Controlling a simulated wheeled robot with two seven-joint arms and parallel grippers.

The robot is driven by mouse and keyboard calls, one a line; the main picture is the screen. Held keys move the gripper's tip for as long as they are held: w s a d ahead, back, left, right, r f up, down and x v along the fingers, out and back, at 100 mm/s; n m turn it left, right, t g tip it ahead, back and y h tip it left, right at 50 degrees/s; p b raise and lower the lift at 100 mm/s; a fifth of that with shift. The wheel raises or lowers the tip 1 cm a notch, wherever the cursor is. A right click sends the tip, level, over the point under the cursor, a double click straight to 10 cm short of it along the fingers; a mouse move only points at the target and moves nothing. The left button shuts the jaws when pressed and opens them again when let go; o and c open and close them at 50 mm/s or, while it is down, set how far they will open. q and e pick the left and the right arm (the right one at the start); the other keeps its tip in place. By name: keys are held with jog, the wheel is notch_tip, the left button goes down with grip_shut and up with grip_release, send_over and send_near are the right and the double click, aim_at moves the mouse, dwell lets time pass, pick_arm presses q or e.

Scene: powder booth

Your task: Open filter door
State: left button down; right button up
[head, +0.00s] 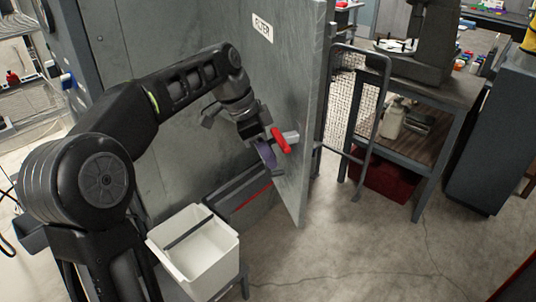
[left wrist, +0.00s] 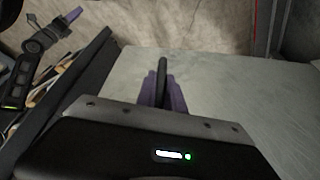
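The filter door (head: 296,70) is a tall grey panel with a FILTER sign (head: 263,28). It stands out at an angle from the booth wall. A red latch lever (head: 281,141) on a pale block sits near its free edge. My left gripper (head: 267,154) is at the door just below the lever. In the left wrist view, its purple fingers (left wrist: 164,92) close on both sides of a dark bar handle (left wrist: 163,68). The handle's lower end shows below the gripper in the head view (head: 276,185).
A white bin (head: 196,254) stands below my left arm. A railing (head: 370,125) and a workbench (head: 440,92) stand to the right. Bare concrete floor (head: 350,240) is clear in front.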

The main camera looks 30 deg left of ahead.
pick_arm(q)
jog(key=c, duration=1.5)
grip_release()
jog(key=shift+o, duration=0.2)
jog(key=shift+a+r, duration=0.1)
jog(key=shift+r, duration=0.25)
jog(key=p+v, duration=0.4)
jog(key=v, duration=0.3)
jog(key=shift+s+r, duration=0.1)
